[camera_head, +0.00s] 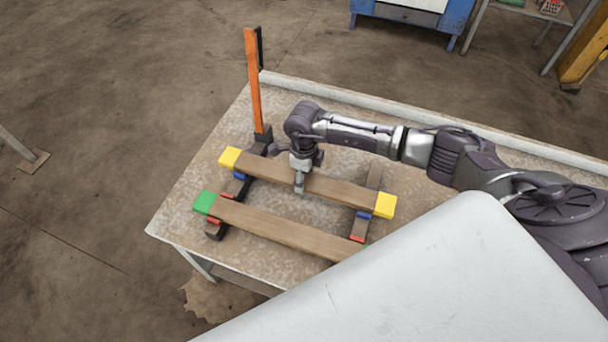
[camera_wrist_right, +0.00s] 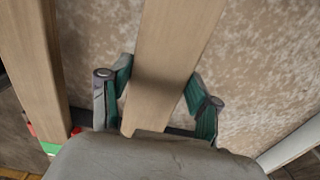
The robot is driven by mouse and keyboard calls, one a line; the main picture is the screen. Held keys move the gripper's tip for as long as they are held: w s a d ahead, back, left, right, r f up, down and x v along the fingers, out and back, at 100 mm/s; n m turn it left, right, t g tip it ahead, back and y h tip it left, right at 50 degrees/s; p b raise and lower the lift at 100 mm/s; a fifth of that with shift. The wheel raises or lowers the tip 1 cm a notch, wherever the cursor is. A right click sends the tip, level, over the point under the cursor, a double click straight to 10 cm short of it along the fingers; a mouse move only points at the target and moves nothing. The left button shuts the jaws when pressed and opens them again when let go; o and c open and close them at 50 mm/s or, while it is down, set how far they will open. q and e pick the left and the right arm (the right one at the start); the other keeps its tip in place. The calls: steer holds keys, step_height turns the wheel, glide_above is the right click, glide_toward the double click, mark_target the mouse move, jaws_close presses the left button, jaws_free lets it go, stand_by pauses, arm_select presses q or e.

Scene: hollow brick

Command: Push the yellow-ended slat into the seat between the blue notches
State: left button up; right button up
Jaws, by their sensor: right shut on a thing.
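The yellow-ended slat (camera_head: 335,188) lies across the two dark rails of a frame on the table, with a yellow block at each end. Blue notches show beside its ends, one at the left rail (camera_head: 239,175) and one at the right rail (camera_head: 364,215). I cannot tell how deep the slat sits between them. My right gripper (camera_head: 299,186) is at the slat's middle from above, shut on it; in the right wrist view the fingers (camera_wrist_right: 158,92) stand on both sides of the slat (camera_wrist_right: 170,60). My left gripper is not in view.
A green-ended slat (camera_head: 280,230) lies in front, roughly parallel, near red notches (camera_head: 227,196). An orange upright (camera_head: 253,85) stands at the table's back left. A raised pale edge (camera_head: 340,100) runs along the table's back. A white surface (camera_head: 430,280) covers the lower right.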

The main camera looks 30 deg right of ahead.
steer(key=shift+f+b, duration=0.5)
steer(key=shift+f, duration=0.1)
steer(key=o, duration=1.5)
step_height(320, 180, up, 12)
